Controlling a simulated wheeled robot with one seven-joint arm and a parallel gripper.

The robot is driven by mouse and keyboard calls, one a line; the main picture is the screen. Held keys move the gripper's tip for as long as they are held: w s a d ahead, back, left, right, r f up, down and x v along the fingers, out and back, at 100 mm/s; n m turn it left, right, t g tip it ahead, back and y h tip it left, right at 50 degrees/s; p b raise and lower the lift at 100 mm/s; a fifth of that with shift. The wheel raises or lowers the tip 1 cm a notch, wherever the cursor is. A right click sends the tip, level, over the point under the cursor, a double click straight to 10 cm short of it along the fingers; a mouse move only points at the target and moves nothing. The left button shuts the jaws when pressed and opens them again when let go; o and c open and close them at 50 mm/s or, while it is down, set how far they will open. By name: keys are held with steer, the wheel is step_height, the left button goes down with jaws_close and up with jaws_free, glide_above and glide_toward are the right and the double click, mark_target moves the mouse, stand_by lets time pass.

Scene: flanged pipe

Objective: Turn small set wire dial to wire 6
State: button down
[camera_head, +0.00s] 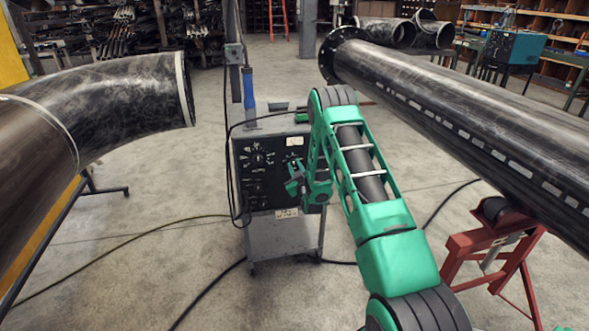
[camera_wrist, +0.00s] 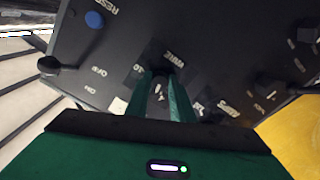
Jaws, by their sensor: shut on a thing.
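The welding machine's black control panel (camera_head: 246,172) faces me in the head view, with several dials and white markings on it. My green gripper (camera_head: 291,186) is at the right half of the panel. In the wrist view my gripper (camera_wrist: 163,88) has its two fingers close together at the panel (camera_wrist: 120,55), shut on a small dark dial (camera_wrist: 160,73) just below a label that reads WIRE. The fingers cover most of this dial, so I cannot read its setting. In the head view my gripper hides the dial.
In the wrist view a blue button (camera_wrist: 94,19) and a black knob (camera_wrist: 48,64) lie left of the fingers, with another dark knob (camera_wrist: 268,87) at right. A large bent pipe (camera_head: 120,105) stands left, and a long flanged pipe (camera_head: 470,105) on a red stand (camera_head: 490,250) right.

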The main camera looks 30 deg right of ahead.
steer(key=shift+a+f+m, duration=0.1)
steer(key=shift+a+m, duration=0.05)
steer(key=shift+m, duration=0.95)
steer(key=c, duration=1.5)
jaws_free()
steer(key=shift+c, duration=0.2)
steer(key=v, duration=1)
steer(key=shift+s, duration=0.35)
